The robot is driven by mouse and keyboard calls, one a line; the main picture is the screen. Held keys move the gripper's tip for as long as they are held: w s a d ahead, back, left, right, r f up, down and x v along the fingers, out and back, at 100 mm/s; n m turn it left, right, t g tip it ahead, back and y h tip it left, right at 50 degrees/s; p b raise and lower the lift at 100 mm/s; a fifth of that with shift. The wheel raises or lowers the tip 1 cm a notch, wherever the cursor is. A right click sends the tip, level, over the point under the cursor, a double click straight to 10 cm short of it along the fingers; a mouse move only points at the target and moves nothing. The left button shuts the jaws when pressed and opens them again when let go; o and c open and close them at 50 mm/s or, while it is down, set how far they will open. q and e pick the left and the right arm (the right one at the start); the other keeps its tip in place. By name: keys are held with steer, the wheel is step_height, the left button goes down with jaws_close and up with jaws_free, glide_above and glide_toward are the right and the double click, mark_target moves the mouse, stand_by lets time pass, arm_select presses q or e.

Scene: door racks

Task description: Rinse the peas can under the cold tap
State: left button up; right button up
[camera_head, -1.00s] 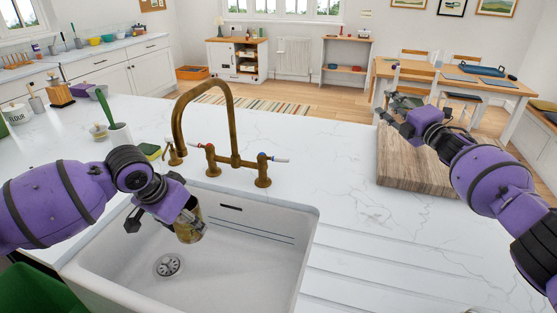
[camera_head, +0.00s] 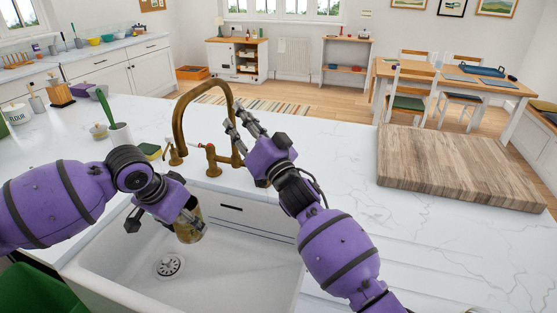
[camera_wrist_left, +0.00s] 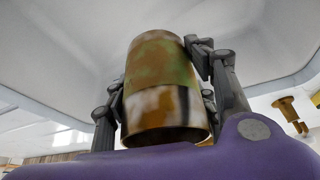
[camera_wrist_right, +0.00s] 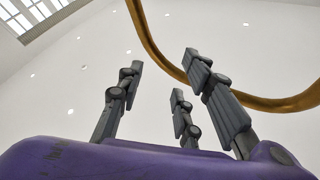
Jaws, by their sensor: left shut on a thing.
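The peas can (camera_head: 190,228), brownish with a worn green and white label, hangs in my left gripper (camera_head: 184,216) over the white sink (camera_head: 120,272). In the left wrist view the can (camera_wrist_left: 160,75) sits between the fingers, its label blurred. The brass tap (camera_head: 204,84) arches up behind the sink; no water shows. My right gripper (camera_head: 238,118) is open and empty beside the tap's right side. It hides the right-hand, blue-marked handle. In the right wrist view its fingers (camera_wrist_right: 165,75) stand apart, with the brass spout (camera_wrist_right: 160,55) beyond them.
A wooden board (camera_head: 460,175) lies on the counter at right. The counter between tap and board is mostly clear.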

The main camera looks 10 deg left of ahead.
steer(key=s+d+f+m+h, duration=0.3)
steer(key=d+f+m+h, duration=0.85)
steer(key=m, duration=0.75)
steer(key=x, duration=0.4)
steer(key=f+x, duration=0.1)
steer(key=x, duration=0.7)
steer(key=shift+a+f, duration=0.25)
steer(key=shift+a, duration=0.25)
jaws_close()
